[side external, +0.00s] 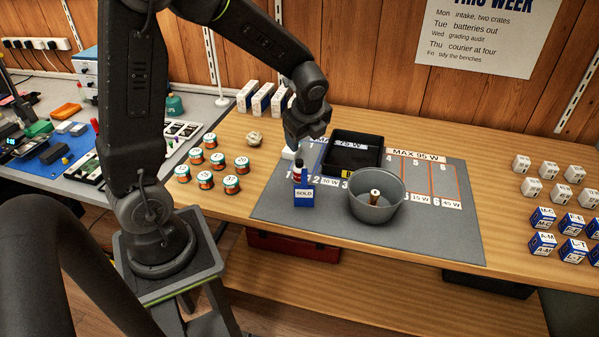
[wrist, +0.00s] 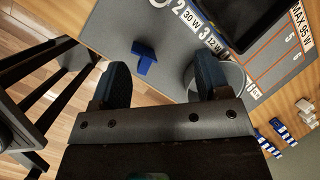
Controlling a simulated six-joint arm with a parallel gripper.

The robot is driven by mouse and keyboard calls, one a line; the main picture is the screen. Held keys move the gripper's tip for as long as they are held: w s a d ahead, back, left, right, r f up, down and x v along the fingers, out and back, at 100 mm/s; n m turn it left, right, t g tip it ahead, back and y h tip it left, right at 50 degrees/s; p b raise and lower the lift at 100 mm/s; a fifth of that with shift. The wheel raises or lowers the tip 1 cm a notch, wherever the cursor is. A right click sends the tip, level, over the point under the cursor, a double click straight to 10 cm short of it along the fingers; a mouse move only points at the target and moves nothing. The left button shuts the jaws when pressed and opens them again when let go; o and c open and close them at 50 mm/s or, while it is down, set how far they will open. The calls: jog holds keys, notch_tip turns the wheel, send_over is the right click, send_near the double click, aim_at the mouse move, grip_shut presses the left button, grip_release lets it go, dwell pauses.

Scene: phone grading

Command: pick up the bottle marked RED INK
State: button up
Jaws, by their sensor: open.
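In the side view, a small upright item with a dark top and red and white bands (side external: 298,173) stands just behind a blue SOLD sign (side external: 304,194) at the mat's left front. It looks like a bottle, but I cannot read RED INK on it. My gripper (side external: 301,150) is above and close behind it, its fingers hard to make out there. In the wrist view, my gripper (wrist: 162,82) is open, its two blue-grey fingers wide apart with nothing between them. A blue piece, probably the sign (wrist: 146,57), shows beyond the fingers. I cannot make out the bottle in this view.
A grey pot (side external: 375,205) with something upright inside stands close right, and a black tray (side external: 352,157) is behind it. Several round tins (side external: 214,161) are at left, and several small boxes (side external: 543,218) at right. The grey mat's right part (side external: 450,235) is clear.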

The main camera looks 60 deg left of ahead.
aim_at(300, 163)
jog(key=a+f+m, duration=0.1)
jog(key=a+f, duration=0.1)
jog(key=f, duration=0.2)
jog(key=w+a+f+m, duration=0.1)
jog(key=f, duration=0.2)
jog(key=w+a+f+m, duration=0.1)
jog(key=a+f, duration=0.1)
jog(key=f, duration=0.2)
jog(key=shift+w+a+f+g, duration=0.1)
jog(key=shift+a+f+g, duration=0.2)
jog(key=shift+a, duration=0.05)
jog(key=shift+a+x, duration=0.1)
jog(key=shift+x, duration=1.35)
jog(key=shift+a+x, duration=0.15)
jog(key=shift+x, duration=1.35)
jog(key=shift+r, duration=0.1)
jog(key=c, duration=1)
jog(key=shift+r, duration=0.1)
